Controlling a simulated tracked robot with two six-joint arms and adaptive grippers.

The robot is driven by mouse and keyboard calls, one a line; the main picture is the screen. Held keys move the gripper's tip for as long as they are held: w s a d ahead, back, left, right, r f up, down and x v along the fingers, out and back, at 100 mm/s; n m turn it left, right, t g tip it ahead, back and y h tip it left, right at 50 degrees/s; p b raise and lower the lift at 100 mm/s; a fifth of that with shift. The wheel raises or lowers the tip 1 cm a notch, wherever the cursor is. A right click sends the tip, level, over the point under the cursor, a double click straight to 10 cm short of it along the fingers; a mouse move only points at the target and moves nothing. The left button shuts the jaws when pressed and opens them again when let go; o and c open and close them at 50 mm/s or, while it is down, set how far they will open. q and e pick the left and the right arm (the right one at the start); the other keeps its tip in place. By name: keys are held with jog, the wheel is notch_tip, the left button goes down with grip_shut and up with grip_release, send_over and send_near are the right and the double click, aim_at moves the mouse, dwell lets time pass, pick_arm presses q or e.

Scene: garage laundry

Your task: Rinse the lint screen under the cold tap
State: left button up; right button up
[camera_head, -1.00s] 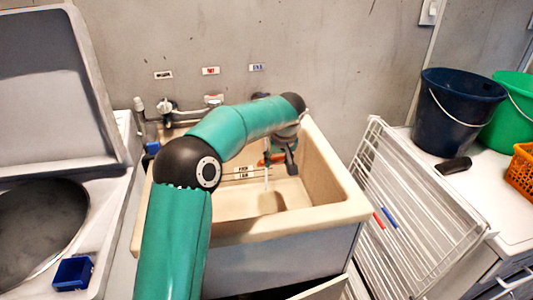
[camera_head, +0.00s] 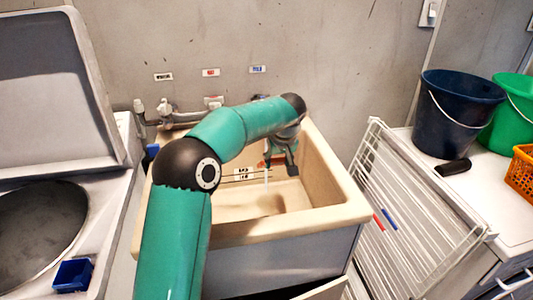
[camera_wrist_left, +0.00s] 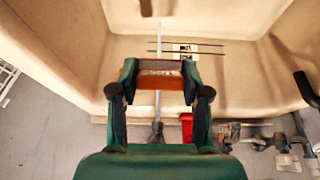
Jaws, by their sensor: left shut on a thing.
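My left gripper (camera_head: 278,160) reaches over the cream sink (camera_head: 345,190) and is shut on an orange-brown piece (camera_wrist_left: 160,88), apparently the lint screen. The piece spans the fingertips in the left wrist view; in the head view the arm and fingers hide most of it. A thin pale stream of water (camera_head: 267,178) falls into the sink close to the fingers. In the wrist view the stream (camera_wrist_left: 159,55) lines up with the held piece; I cannot tell whether it wets it. The spout is hidden behind my arm. My right gripper is not in view.
Taps and pipes (camera_head: 165,107) run along the wall under small labels (camera_head: 211,72). Two thin rods and a small white plate (camera_head: 243,174) are in the sink. A white drying rack (camera_head: 410,210) stands at right, near a dark bucket (camera_head: 455,108). An open-lidded washer (camera_head: 40,225) is at left.

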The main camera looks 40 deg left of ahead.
pick_arm(q)
jog(key=shift+p+v, duration=2.25)
jog(key=shift+v, duration=2.95)
jog(key=shift+w+a+r, duration=0.1)
jog(key=shift+a, duration=0.05)
